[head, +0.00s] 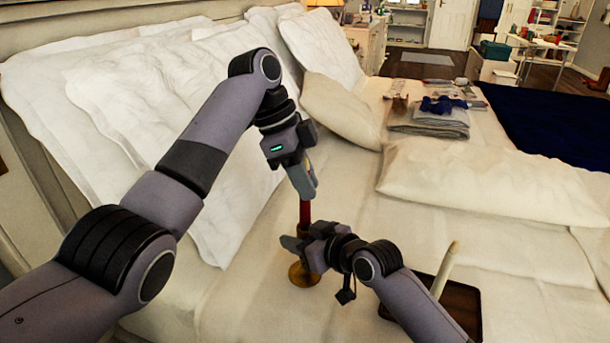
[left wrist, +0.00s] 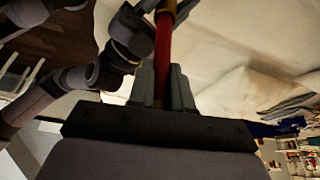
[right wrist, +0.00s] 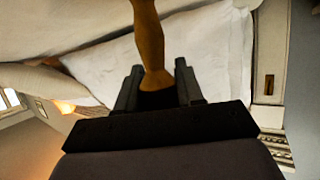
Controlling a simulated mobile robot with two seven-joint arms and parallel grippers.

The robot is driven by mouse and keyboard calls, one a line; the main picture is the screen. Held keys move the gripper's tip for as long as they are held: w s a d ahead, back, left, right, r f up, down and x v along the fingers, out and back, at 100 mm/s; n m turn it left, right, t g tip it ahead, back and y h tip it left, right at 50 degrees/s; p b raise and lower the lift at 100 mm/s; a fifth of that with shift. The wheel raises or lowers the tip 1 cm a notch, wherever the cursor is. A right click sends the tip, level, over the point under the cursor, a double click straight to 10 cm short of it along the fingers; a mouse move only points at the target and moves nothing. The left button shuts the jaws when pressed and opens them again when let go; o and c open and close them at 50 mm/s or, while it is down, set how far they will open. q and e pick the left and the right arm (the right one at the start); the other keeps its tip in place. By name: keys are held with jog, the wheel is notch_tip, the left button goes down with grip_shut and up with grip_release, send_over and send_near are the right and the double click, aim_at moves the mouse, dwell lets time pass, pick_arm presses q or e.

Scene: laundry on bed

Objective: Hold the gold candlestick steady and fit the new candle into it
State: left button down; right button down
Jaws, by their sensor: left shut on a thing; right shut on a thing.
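My left gripper (head: 304,190) is shut on a red candle (head: 305,212), which also shows between its fingers in the left wrist view (left wrist: 164,50). The candle is about upright, directly above the gold candlestick (head: 303,276), and its lower end meets the gold top. I cannot tell how deep it sits in the socket. My right gripper (head: 297,245) is shut on the candlestick's stem, which shows in the right wrist view (right wrist: 150,45). The candlestick looks upright, its round base on the bed; the gripper hides its middle.
A dark tray (head: 462,312) lies on the bed at right, with a pale candle (head: 446,268) slanting over it, partly behind my right arm. White pillows (head: 150,100) lie at left. Folded laundry (head: 430,120) and a dark blue cover (head: 545,115) lie farther back.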

pick_arm(q)
jog(key=shift+f, duration=0.65)
jog(key=c, duration=1)
grip_release()
jog(key=shift+o, duration=0.2)
pick_arm(e)
jog(key=shift+r, duration=0.1)
pick_arm(q)
jog(key=v, duration=1.2)
pick_arm(e)
jog(key=c, duration=0.6)
grip_release()
